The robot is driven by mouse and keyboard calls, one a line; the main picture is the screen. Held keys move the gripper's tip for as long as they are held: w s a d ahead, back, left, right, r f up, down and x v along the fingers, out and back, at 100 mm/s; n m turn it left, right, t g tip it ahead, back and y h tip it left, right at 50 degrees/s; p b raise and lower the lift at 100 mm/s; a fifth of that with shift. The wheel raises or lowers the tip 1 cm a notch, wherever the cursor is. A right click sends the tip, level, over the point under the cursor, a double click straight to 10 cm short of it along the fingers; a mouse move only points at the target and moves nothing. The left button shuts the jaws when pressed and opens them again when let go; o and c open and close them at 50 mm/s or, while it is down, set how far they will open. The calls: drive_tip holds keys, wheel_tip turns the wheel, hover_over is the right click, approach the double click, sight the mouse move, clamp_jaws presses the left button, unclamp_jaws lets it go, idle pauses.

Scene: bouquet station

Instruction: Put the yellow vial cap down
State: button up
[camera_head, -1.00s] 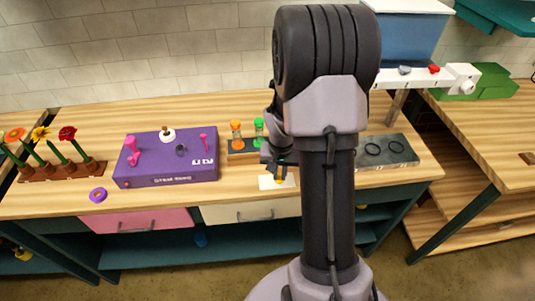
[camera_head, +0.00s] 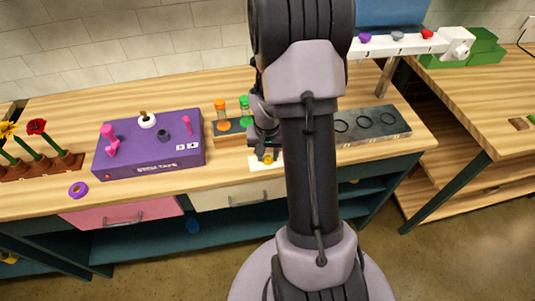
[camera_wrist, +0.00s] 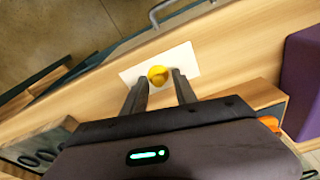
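The yellow vial cap (camera_wrist: 157,75) is over a white card (camera_wrist: 184,55) on the wooden bench top. It also shows in the head view (camera_head: 268,158), partly covered by my gripper. My gripper (camera_wrist: 159,77) reaches down to the card, with one finger on each side of the cap. The fingers are apart, and a narrow gap shows between the cap and each finger. Whether the cap's underside touches the card is hard to tell.
A wooden rack (camera_head: 233,139) with orange-topped and green-topped vials stands close behind my gripper. A dark tray (camera_head: 372,126) with black rings is to the right. The bench's front edge is near the card.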

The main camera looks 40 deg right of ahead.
sight(267, 164)
wheel_tip(267, 164, up, 12)
drive_tip(key=s+a+r+p, duration=0.1)
drive_tip(key=p, duration=0.3)
drive_tip(key=a+r+n+t, duration=0.1)
drive_tip(key=a+r+t, duration=0.1)
drive_tip(key=a+r, duration=0.75)
drive_tip(key=s+a+r+n+t+y, duration=0.1)
drive_tip(key=s+a+r+n+y, duration=0.1)
drive_tip(key=s+a+r, duration=0.35)
drive_tip(key=s+a+r+n+t+y, duration=0.1)
drive_tip(key=s+a+r+t, duration=0.1)
drive_tip(key=s+a, duration=0.65)
drive_tip(key=s+a+f+b+x, duration=0.1)
drive_tip(key=s+b+x, duration=0.1)
drive_tip(key=b+x, duration=0.7)
drive_tip(key=shift+w+f, duration=0.15)
